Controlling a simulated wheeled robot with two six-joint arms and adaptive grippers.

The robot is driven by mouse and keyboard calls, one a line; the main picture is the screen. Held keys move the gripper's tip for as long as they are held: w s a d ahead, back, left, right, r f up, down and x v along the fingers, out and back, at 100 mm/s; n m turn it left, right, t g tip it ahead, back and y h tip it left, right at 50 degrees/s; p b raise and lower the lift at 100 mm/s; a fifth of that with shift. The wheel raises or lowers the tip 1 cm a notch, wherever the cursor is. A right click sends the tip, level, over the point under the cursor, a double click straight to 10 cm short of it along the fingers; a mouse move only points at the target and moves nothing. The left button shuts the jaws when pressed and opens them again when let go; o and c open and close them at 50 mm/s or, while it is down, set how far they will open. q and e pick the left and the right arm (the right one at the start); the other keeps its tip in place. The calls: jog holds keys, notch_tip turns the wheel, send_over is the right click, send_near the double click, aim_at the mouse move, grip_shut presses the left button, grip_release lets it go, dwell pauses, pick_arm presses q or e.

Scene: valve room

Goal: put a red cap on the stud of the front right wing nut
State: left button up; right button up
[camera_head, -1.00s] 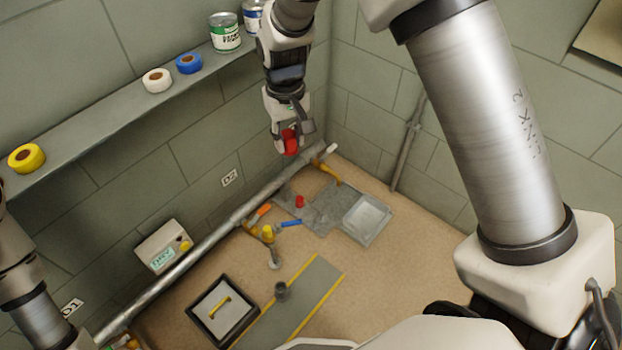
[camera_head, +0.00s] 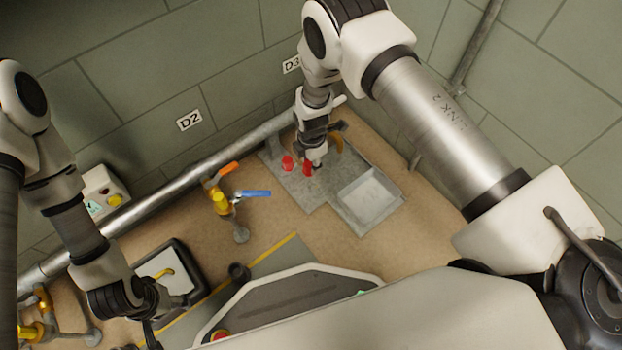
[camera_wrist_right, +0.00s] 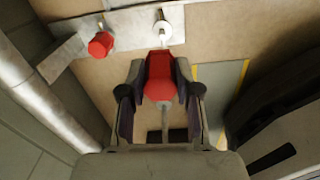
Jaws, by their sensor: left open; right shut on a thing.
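My right gripper (camera_head: 311,168) is shut on a red cap (camera_head: 307,169) low over the grey metal plate (camera_head: 305,190). In the right wrist view the held cap (camera_wrist_right: 160,76) sits between the fingers. Just beyond it a pale round fitting with a thin stud (camera_wrist_right: 163,27) shows; the cap appears apart from it. Another red cap (camera_head: 288,163) is on the plate to the left; it also shows in the right wrist view (camera_wrist_right: 101,45). I cannot make out the wing nuts' wings. My left gripper (camera_head: 150,325) is open and empty at the lower left.
A shallow grey tray (camera_head: 368,199) is right of the plate. A metal pipe (camera_head: 180,180) runs along the wall, with a yellow valve (camera_head: 220,200) bearing orange and blue handles. A black-rimmed box (camera_head: 170,272) lies near my left gripper.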

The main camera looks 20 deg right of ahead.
jog(key=shift+n, duration=0.6)
jog(key=f+b, duration=0.4)
jog(key=f, duration=0.1)
jog(key=f+b, duration=0.2)
jog(key=shift+s+a+f, duration=0.15)
jog(key=shift+s+f, duration=0.1)
jog(key=shift+f, duration=0.6)
pick_arm(q)
notch_tip(320, 180, down, 7)
jog(key=shift+w+r, duration=0.1)
jog(key=shift+r, duration=0.25)
jog(key=shift+r+p, duration=0.25)
jog(key=shift+p, duration=0.2)
pick_arm(e)
jog(key=shift+f, duration=0.1)
pick_arm(q)
jog(key=shift+f, duration=0.1)
pick_arm(e)
jog(key=shift+f, duration=0.15)
